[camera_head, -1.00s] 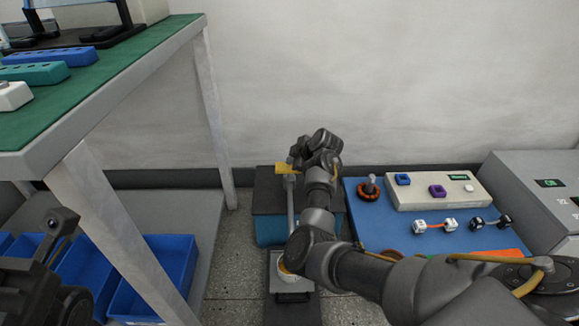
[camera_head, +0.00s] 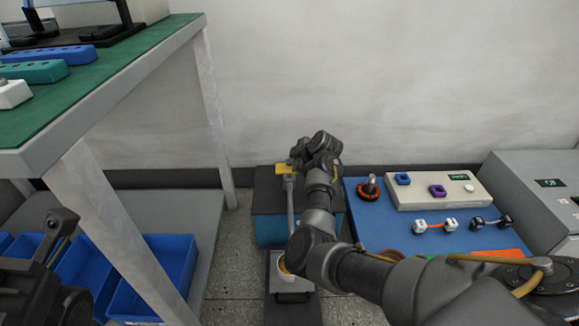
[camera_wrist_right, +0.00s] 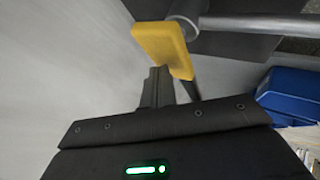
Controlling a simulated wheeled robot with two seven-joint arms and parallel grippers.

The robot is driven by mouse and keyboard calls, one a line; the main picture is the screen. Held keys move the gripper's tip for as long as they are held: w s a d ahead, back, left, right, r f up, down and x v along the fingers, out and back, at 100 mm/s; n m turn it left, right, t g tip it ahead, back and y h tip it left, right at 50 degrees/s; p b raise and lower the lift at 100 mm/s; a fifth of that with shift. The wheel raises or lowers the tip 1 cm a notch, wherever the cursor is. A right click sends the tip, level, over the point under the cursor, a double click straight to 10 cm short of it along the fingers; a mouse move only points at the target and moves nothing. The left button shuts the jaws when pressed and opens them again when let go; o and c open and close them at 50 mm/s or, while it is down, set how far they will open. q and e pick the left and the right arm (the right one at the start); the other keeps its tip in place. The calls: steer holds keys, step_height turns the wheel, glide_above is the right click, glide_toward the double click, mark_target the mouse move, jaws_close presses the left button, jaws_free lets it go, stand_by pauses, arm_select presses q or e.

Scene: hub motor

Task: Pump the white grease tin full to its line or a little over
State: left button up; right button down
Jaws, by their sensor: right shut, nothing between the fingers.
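The grease pump's yellow handle (camera_head: 284,168) is on a grey lever above a dark-topped blue box (camera_head: 270,232). My right gripper (camera_head: 296,167) is at the handle, mostly hidden by its own wrist in the head view. In the right wrist view its fingers (camera_wrist_right: 158,78) are shut and empty, close against the yellow handle (camera_wrist_right: 160,45); I cannot tell whether they touch. The white grease tin (camera_head: 284,267) stands in front of the pump, partly covered by my right arm. Its line and grease level cannot be made out. My left gripper is not in view.
A blue mat (camera_head: 368,223) at the right holds a cream button box (camera_head: 420,203) and small parts. A grey cabinet (camera_head: 540,200) stands beyond it. A green-topped bench (camera_head: 105,85) is at the left, with blue bins (camera_head: 170,265) below.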

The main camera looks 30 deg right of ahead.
steer(key=shift+f+b, duration=0.35)
steer(key=shift+f, duration=0.9)
stand_by(0.8)
steer(key=shift+r, duration=0.1)
step_height(320, 180, up, 4)
steer(key=p, duration=0.4)
steer(key=shift+p, duration=0.35)
stand_by(0.3)
